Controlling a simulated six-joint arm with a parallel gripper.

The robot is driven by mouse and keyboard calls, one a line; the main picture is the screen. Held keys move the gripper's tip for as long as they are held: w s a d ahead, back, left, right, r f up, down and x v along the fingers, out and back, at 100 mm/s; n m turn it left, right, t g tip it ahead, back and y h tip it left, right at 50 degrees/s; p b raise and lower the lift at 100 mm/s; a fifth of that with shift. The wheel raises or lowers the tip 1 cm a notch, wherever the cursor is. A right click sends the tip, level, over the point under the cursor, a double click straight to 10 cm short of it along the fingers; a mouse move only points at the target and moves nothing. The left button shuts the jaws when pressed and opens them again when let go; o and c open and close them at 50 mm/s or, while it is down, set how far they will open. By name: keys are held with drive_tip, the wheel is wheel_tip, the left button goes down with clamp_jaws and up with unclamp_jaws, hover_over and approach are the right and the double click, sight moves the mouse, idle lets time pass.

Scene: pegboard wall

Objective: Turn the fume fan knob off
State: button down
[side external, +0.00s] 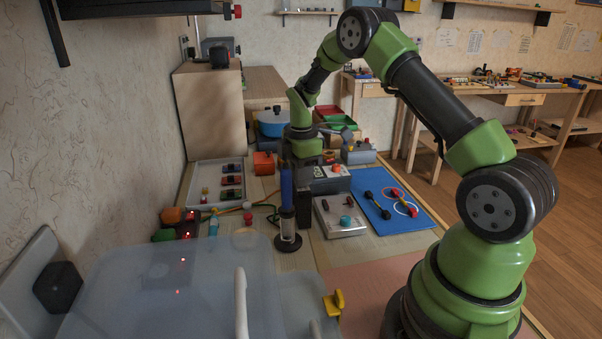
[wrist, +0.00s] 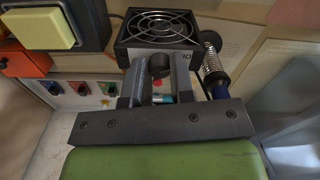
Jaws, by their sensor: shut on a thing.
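The fume fan (wrist: 161,27) is a black box with a round metal grille, at the top middle of the wrist view. In the side view my gripper (side external: 304,205) points down among the bench items; the knob is hidden there.
A soldering iron in a coiled holder (wrist: 213,70) stands close right of the fan. In the side view, a blue mat (side external: 385,212) and a translucent lidded bin (side external: 170,290) lie nearby.

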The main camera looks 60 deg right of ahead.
drive_tip(key=shift+n, duration=0.3)
drive_tip(key=c, duration=1)
unclamp_jaws()
wheel_tip(320, 180, up, 10)
